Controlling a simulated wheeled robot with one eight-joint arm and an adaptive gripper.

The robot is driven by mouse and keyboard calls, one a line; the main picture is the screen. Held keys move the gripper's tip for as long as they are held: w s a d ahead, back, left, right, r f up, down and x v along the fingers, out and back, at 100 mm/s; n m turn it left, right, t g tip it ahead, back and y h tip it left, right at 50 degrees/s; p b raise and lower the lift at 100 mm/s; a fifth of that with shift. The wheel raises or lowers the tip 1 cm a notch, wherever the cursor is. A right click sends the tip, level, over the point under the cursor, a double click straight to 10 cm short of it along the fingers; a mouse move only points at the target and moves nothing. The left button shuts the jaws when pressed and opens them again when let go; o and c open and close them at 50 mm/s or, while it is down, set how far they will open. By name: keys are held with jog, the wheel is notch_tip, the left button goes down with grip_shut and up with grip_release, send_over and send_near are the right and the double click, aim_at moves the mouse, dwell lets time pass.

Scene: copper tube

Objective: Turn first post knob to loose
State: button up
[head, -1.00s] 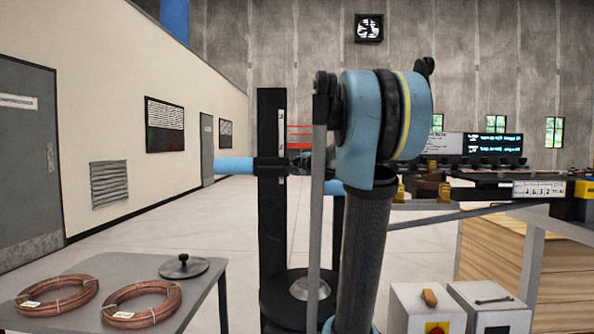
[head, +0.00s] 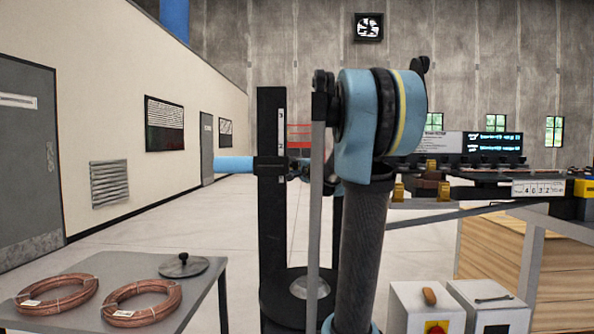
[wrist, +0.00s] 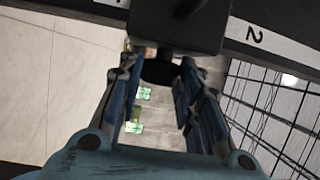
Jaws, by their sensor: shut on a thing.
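A black upright post (head: 270,220) with a number scale stands left of my arm in the head view. In the wrist view a black block (wrist: 178,22) sits on the post, beside a white label with a 2. A dark round knob (wrist: 160,70) extends from the block. My gripper (wrist: 157,76) has its fingers on both sides of the knob and is shut on it. The knob's turn angle cannot be told.
A grey table (head: 195,275) at lower left holds two copper coils (head: 141,303) and a round lid-like disc (head: 183,267). Two pale boxes (head: 428,300) stand at lower right, with a wooden crate (head: 560,255) behind. Open floor lies beyond the table.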

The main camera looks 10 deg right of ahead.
jog(key=shift+f, duration=0.15)
jog(key=o, duration=1)
jog(key=shift+v, duration=5.9)
jog(key=shift+f, duration=0.1)
